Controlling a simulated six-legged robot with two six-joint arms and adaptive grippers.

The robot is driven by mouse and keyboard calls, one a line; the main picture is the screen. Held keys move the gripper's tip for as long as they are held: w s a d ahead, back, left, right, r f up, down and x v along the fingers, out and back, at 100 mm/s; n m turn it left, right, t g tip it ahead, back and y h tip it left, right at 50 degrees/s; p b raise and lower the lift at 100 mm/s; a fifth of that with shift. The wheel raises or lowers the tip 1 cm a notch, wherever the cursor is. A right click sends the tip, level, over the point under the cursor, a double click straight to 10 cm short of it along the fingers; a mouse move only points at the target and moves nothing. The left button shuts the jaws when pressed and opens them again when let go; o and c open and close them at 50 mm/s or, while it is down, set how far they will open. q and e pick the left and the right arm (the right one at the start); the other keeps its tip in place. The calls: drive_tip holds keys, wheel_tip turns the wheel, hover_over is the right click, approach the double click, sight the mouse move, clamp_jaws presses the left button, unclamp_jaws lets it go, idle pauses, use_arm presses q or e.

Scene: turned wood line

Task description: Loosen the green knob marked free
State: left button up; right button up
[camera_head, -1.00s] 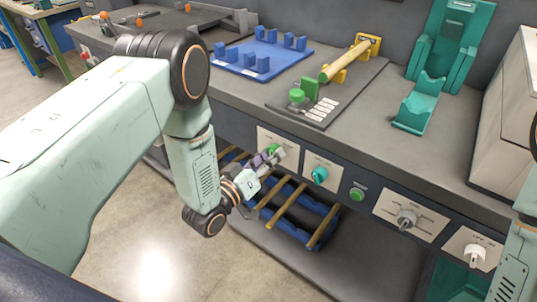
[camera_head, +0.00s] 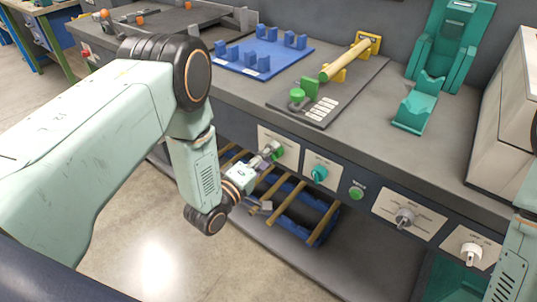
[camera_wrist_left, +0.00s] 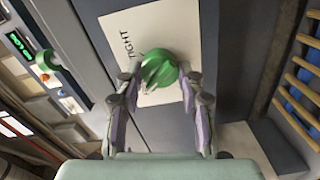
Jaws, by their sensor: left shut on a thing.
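The green knob (camera_head: 277,149) sits on a pale label plate (camera_head: 292,148) on the bench's front panel. In the left wrist view the green knob (camera_wrist_left: 160,66) fills the space between my fingertips, and the plate (camera_wrist_left: 128,36) shows letters reading about "IGHT". The word "free" is not readable. My left gripper (camera_head: 268,153) is shut on this knob, with one finger on each side; in the wrist view the gripper (camera_wrist_left: 158,84) partly covers it. My right gripper is out of view.
Right of it on the panel are a teal knob (camera_head: 319,173), a green button (camera_head: 356,193), a grey knob (camera_head: 405,218) and a white knob (camera_head: 472,253). Below is a blue rack with wooden rods (camera_head: 288,212). A green clamp knob (camera_head: 297,95) stands on the bench top.

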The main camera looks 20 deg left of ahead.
use_arm(q)
drive_tip(key=shift+s+d+f+n, duration=0.1)
drive_tip(key=shift+n, duration=0.4)
drive_tip(key=o, duration=1.2)
drive_tip(key=shift+c, duration=0.2)
drive_tip(key=v, duration=1.2)
